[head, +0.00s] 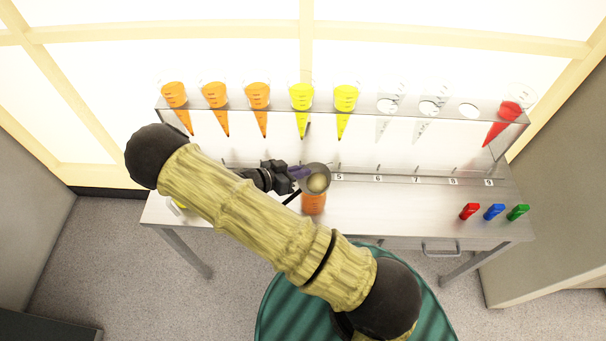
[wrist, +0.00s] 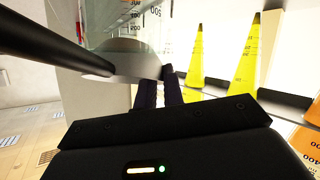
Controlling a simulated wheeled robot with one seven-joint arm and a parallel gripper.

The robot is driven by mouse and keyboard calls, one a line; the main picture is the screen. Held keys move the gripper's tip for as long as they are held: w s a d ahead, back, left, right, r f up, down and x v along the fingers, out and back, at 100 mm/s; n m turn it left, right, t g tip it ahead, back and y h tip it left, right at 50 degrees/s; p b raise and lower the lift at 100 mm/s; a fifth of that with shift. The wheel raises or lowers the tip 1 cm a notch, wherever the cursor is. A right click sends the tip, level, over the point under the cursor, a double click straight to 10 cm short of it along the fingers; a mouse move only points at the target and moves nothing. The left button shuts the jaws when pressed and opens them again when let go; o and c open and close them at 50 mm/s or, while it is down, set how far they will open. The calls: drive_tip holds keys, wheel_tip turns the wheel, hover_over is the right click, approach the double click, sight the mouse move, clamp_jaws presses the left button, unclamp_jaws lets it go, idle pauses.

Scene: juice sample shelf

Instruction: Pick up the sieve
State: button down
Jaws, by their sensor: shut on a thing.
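The sieve (head: 317,178) is a round grey ring with a beige mesh and a dark handle pointing to the lower left in the head view. In the wrist view, its grey rim (wrist: 150,67) and long dark handle cross the upper left. My gripper (head: 300,172) has purple fingers shut on the sieve's rim. The fingers also show in the wrist view (wrist: 160,93), meeting the rim. An orange cup (head: 313,205) shows just below the sieve in the head view; whether they touch cannot be told.
A clear rack (head: 440,118) behind holds several orange and yellow cones, clear ones and a tilted red cone (head: 503,122). Red (head: 469,211), blue (head: 494,211) and green (head: 517,212) small items lie at the table's right. The table (head: 400,215) is bare between.

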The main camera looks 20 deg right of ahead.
wheel_tip(320, 180, up, 10)
drive_tip(key=shift+f+b, duration=0.15)
drive_tip(key=shift+b, duration=0.35)
idle(0.5)
